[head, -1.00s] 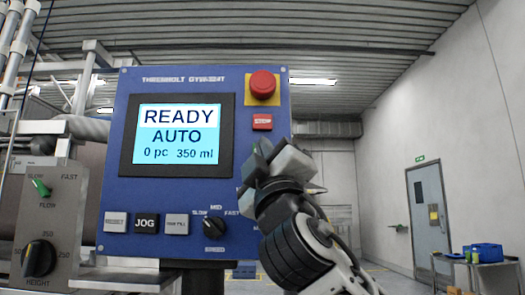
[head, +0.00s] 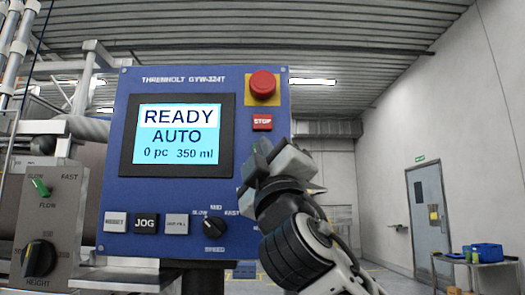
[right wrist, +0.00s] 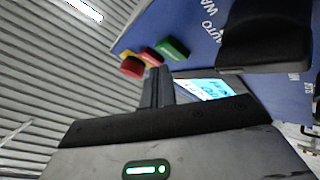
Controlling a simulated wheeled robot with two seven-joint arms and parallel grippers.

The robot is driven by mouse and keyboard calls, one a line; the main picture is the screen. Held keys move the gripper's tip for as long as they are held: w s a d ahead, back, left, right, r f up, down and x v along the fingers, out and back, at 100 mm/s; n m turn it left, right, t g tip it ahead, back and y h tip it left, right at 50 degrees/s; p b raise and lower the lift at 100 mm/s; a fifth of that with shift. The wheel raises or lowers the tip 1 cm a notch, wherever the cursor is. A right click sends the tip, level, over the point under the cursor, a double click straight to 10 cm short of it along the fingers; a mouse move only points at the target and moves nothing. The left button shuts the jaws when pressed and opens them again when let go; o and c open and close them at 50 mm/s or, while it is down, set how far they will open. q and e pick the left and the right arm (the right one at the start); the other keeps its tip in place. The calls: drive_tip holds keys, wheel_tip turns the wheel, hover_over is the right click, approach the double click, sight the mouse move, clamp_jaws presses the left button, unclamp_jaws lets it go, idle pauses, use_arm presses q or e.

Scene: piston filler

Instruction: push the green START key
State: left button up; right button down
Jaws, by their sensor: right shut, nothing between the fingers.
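The green START key (head: 264,145) is mostly hidden behind my right gripper in the head view; only a sliver shows below the red STOP key (head: 262,122). In the right wrist view the green key (right wrist: 173,49) shows clear beside the red STOP key (right wrist: 150,57), just beyond the fingertips. My right gripper (head: 264,165) is shut and empty, in front of the panel's right edge. Its dark fingers (right wrist: 161,84) also show in the right wrist view. I cannot tell whether they touch the panel. My left gripper is out of view.
The blue panel (head: 190,83) has a lit screen (head: 178,134) reading READY, AUTO, a red mushroom button (head: 262,84), a JOG key (head: 146,223) and a black knob (head: 215,225). A grey box with knobs (head: 50,220) stands left. Right of my arm is open floor before a trolley.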

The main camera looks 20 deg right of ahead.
drive_tip(key=shift+w+d, duration=0.15)
drive_tip(key=shift+w, duration=0.25)
drive_tip(key=shift+w, duration=0.1)
idle(0.5)
drive_tip(key=shift+w+d+r+h, duration=0.15)
drive_tip(key=shift+d+r+h, duration=0.15)
drive_tip(key=shift+d, duration=0.05)
idle(1.0)
drive_tip(key=shift+a+f+b, duration=0.15)
drive_tip(key=shift+f+b, duration=0.25)
